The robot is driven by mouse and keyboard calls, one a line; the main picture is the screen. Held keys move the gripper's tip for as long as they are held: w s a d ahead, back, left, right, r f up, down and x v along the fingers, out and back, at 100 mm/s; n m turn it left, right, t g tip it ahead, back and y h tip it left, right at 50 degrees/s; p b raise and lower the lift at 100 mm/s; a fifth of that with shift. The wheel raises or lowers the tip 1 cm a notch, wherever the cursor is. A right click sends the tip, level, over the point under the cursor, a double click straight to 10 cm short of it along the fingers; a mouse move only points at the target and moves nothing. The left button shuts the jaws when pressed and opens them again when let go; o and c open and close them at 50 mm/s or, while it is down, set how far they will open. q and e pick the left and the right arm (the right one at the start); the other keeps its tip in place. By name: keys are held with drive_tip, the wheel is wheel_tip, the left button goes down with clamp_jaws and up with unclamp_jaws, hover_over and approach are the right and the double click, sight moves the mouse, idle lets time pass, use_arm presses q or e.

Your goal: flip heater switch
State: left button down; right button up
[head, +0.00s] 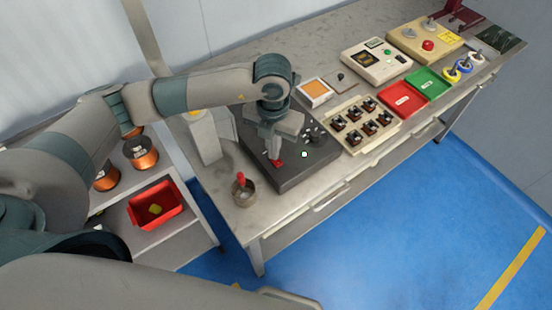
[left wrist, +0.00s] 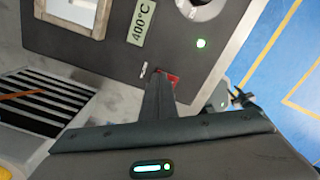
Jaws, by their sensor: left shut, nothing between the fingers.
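The heater is a dark box (head: 312,172) on the left part of the workbench. Its dark panel (left wrist: 105,60) shows in the left wrist view, with a "400°C" label (left wrist: 141,22) and a lit green lamp (left wrist: 201,43). The red heater switch (left wrist: 173,80) is partly hidden behind my fingers; it also shows in the head view (head: 277,162). My left gripper (head: 272,154) points down at the switch, shut and empty. In the left wrist view its fingertips (left wrist: 158,82) are right at the switch; I cannot tell whether they touch. My right gripper is not in view.
A pot with a red-handled tool (head: 243,192) stands at the bench's front left. A holder with several small coils (head: 364,122) is right of the heater. A red bin (head: 155,204) sits on the left shelf.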

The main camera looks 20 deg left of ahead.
use_arm(q)
drive_tip(key=shift+r+p, duration=0.35)
drive_tip(key=shift+r, duration=0.2)
drive_tip(key=shift+r+p, duration=1.25)
drive_tip(key=shift+r, duration=1.6)
